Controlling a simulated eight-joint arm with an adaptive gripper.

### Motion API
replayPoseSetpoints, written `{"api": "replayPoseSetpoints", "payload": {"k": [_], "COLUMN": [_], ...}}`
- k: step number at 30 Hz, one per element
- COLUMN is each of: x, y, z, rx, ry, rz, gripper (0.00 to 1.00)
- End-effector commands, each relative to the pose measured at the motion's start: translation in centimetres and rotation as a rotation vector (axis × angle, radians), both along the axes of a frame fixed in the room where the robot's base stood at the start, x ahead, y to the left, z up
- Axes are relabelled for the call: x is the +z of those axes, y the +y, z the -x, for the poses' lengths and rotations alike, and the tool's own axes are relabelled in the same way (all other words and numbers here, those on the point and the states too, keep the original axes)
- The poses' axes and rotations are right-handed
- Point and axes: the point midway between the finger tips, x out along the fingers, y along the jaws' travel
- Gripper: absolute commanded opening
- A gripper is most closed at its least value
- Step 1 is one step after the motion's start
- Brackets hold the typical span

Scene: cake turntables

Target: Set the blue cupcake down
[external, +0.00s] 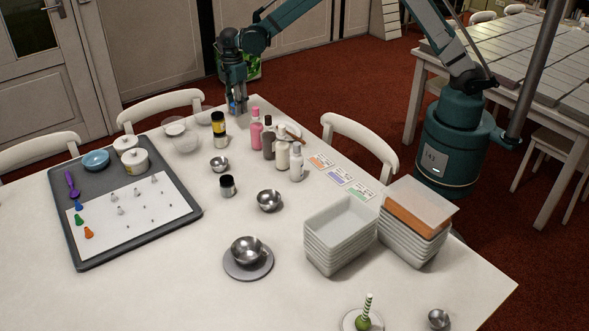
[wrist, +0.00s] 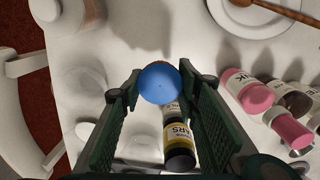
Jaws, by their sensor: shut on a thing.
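The blue cupcake (wrist: 160,84) shows in the wrist view as a smooth round blue top between my fingertips, with a little brown at its upper edge. My gripper (wrist: 160,80) is shut on it, one finger at each side. In the external view my gripper (external: 237,106) points down at the far corner of the white table (external: 300,285). The cupcake is hard to make out there. I cannot tell whether its base touches the table.
A yellow-labelled jar (wrist: 180,145) stands close to the cupcake in the wrist view. A white plate (wrist: 262,18) with a wooden utensil lies at upper right. Bare tabletop shows around the cupcake's upper side.

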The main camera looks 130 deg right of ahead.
Motion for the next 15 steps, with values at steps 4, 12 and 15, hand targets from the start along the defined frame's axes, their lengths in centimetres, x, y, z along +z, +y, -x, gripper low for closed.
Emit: {"api": "replayPoseSetpoints", "payload": {"k": [4, 12, 15], "x": [-2.3, -4.6, -4.7], "y": [0.0, 0.0, 0.0], "z": [0.0, 0.0, 0.0], "rx": [0.000, 0.000, 0.000], "ry": [0.000, 0.000, 0.000], "rz": [0.000, 0.000, 0.000], "gripper": [0.20, 0.20, 0.20]}}
